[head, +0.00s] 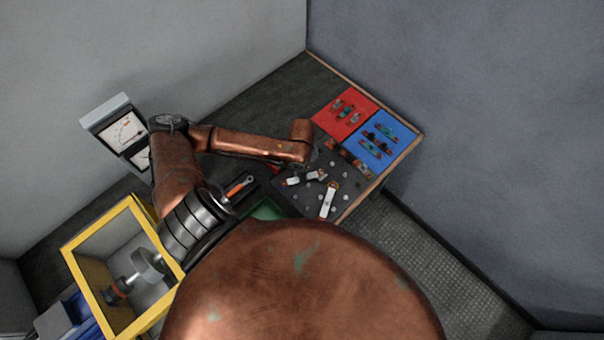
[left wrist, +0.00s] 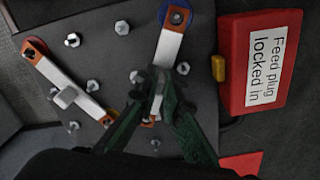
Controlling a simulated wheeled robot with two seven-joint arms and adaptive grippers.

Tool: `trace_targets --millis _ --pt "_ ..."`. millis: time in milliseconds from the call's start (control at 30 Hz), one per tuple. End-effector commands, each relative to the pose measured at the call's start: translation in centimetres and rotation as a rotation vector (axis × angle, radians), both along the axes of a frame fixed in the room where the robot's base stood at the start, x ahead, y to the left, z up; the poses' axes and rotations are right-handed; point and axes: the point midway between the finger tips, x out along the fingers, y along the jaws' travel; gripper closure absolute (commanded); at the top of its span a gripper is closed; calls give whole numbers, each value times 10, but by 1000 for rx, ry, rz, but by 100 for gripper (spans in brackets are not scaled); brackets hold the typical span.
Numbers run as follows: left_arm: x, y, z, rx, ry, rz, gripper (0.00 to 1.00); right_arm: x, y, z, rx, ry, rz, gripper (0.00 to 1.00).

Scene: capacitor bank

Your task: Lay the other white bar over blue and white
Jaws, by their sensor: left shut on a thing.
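A white bar (left wrist: 168,48) with copper ends lies on or just over the dark studded board (left wrist: 110,62) in the left wrist view. Its top end is at a blue ring (left wrist: 178,16); its lower end is partly hidden between my fingers. My left gripper (left wrist: 160,92) is shut on this bar, its dark green fingers reaching in from below. The other white bar (left wrist: 58,80) lies slanted at the left, from a red ring (left wrist: 36,46) to an orange ring (left wrist: 110,118), with a grey block on its middle. In the head view, my left gripper (head: 315,160) is over the board. My right gripper is not seen.
A red box (left wrist: 262,65) labelled "Feed plug locked in", with a yellow tab, stands right of the bar. Red (head: 325,118) and blue (head: 402,130) mats with small parts lie behind the board. A yellow-framed box (head: 100,228) and a meter (head: 120,128) are at left.

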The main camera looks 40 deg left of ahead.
Motion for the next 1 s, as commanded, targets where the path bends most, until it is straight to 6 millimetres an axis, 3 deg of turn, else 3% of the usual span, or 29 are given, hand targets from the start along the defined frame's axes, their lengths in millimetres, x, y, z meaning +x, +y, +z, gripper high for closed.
trace_targets --millis 533,567,800,1000 --pt "0 -1 -7 -1 -1 -1 100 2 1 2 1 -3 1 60" --pt "0 -1 -7 -1 -1 -1 91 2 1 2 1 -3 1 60" --pt "0 0 -7 -1 -1 -1 74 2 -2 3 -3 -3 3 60" --pt "0 0 -7 1 -1 0 72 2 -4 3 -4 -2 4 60"
